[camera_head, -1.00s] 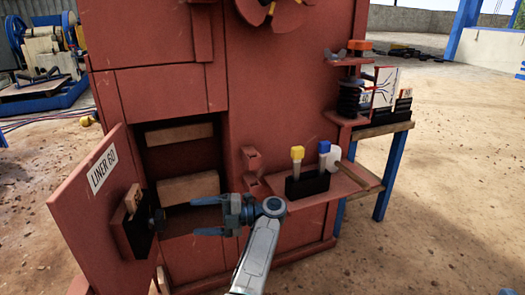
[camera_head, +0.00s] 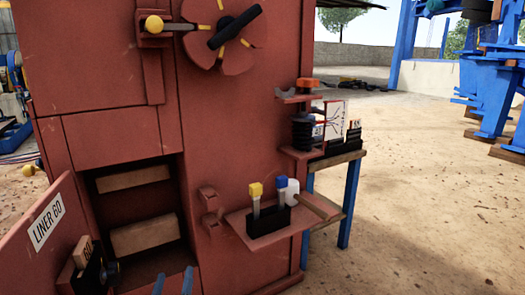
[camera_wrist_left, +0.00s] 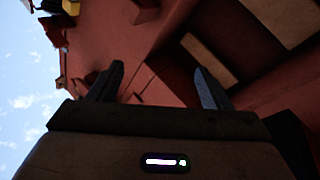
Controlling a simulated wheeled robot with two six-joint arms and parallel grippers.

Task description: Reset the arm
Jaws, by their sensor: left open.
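My left gripper (camera_head: 173,284) shows only as two blue fingertips at the bottom edge of the head view, in front of the open compartment of the red crusher (camera_head: 240,120). The rest of its arm is out of frame. In the left wrist view the fingers of my left gripper (camera_wrist_left: 158,88) stand apart with nothing between them. Red crusher panels and a strip of sky lie beyond them. My right gripper is in neither view.
The open door (camera_head: 45,230) labelled LINER 60 stands at the lower left. A red shelf (camera_head: 237,222) holds a black rack (camera_head: 268,222) with yellow-topped and blue-topped items. A blue-legged side table (camera_head: 345,235) stands behind. Bare ground (camera_head: 430,200) is free at right.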

